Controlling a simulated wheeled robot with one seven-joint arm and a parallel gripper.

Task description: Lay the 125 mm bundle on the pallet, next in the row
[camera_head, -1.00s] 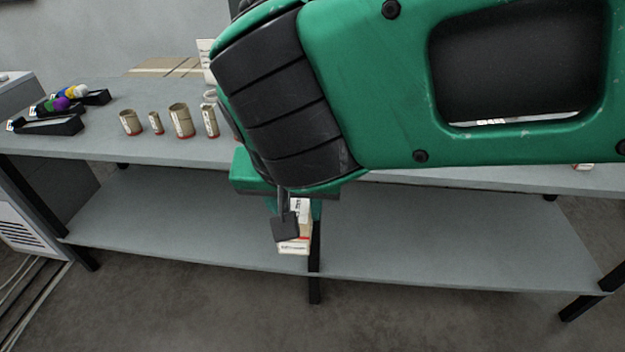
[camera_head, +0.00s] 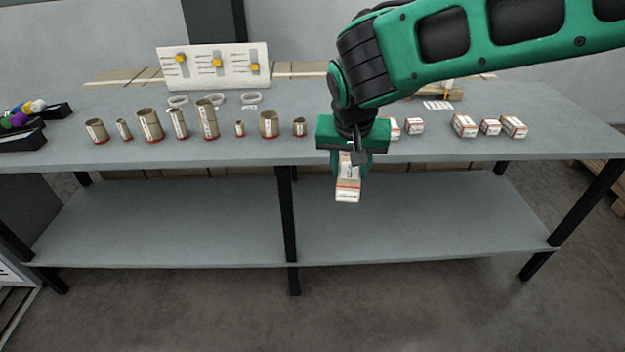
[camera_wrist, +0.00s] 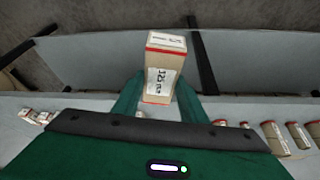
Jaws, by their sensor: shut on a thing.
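My gripper (camera_head: 350,165) is shut on a kraft bundle (camera_head: 347,190) with red edging and a white label, held in front of the table's front edge above the lower shelf. In the wrist view the bundle (camera_wrist: 165,70) sits between the two green fingers of my gripper (camera_wrist: 158,98); its label seems to read 125. Its far end sticks out past the fingers. A low wooden piece (camera_head: 445,94), perhaps the pallet, is partly hidden behind my arm at the back right of the tabletop.
Kraft rolls (camera_head: 150,125) of several sizes stand in a row on the left of the tabletop (camera_head: 335,125). Several small boxed bundles (camera_head: 464,125) stand on the right. A white board with yellow sliders (camera_head: 213,66) stands at the back. The lower shelf (camera_head: 180,220) is empty.

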